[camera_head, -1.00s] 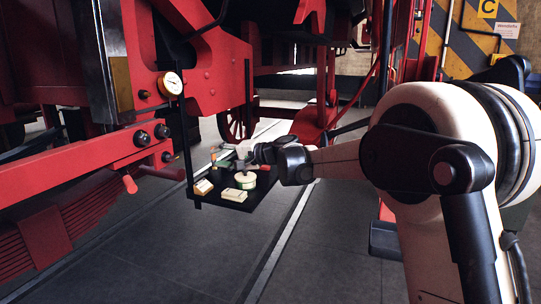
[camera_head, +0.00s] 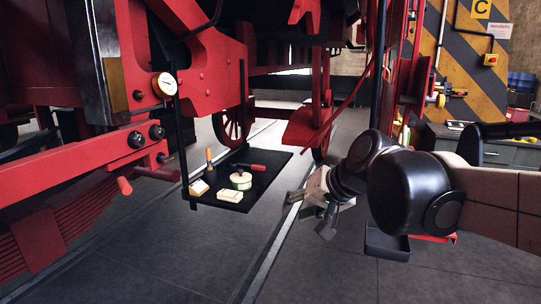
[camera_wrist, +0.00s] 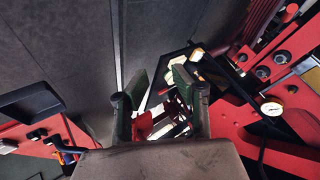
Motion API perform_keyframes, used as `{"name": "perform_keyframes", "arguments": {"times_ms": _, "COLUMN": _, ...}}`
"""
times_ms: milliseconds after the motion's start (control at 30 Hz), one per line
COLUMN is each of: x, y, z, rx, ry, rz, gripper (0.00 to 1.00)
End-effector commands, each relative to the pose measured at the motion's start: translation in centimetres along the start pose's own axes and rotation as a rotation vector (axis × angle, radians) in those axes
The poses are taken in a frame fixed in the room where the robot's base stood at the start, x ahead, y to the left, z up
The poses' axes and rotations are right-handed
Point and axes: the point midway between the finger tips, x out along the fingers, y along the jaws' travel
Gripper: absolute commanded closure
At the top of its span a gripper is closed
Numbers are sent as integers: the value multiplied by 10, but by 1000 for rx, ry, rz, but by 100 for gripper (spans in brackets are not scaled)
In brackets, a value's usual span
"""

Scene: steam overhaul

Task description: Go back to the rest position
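My gripper (camera_head: 309,210) hangs in the air to the right of the black tray, over the floor near the pale rail line. Its two fingers are apart with nothing between them, and it is open in the wrist view (camera_wrist: 158,86) too. The black tray (camera_head: 272,162) holds a round lidded pot (camera_head: 241,180), two cream blocks (camera_head: 230,196) (camera_head: 198,188), an upright wooden-handled tool (camera_head: 209,156) and a red-handled tool (camera_head: 251,167). In the wrist view the tray is partly hidden behind my fingers.
The red locomotive frame (camera_head: 80,160) with a pressure gauge (camera_head: 166,84) stands at the left. A small dark tray (camera_head: 387,243) is at the right, below my arm. A grey workbench (camera_head: 505,152) stands at the back right. The floor in front (camera_head: 330,275) is clear.

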Motion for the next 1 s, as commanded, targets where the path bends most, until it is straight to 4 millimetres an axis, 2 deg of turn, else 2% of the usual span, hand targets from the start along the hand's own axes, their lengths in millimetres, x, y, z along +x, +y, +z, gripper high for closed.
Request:
{"name": "perform_keyframes", "arguments": {"times_ms": 33, "x": -10, "y": 12, "z": 15, "rx": -15, "ry": 4, "rz": 33, "gripper": 75}}
{"name": "perform_keyframes", "arguments": {"times_ms": 300, "x": -53, "y": 77, "z": 88, "rx": -112, "ry": 17, "rz": 224, "gripper": 75}}
{"name": "perform_keyframes", "arguments": {"times_ms": 500, "x": -77, "y": 124, "z": 140, "rx": -177, "ry": 21, "rz": 359, "gripper": 75}}
{"name": "perform_keyframes", "arguments": {"times_ms": 600, "x": -84, "y": 141, "z": 159, "rx": -202, "ry": 22, "rz": 409, "gripper": 75}}
{"name": "perform_keyframes", "arguments": {"times_ms": 767, "x": -89, "y": 156, "z": 175, "rx": -223, "ry": 22, "rz": 454, "gripper": 75}}
{"name": "perform_keyframes", "arguments": {"times_ms": 1000, "x": -90, "y": 158, "z": 177, "rx": -227, "ry": 22, "rz": 462, "gripper": 75}}
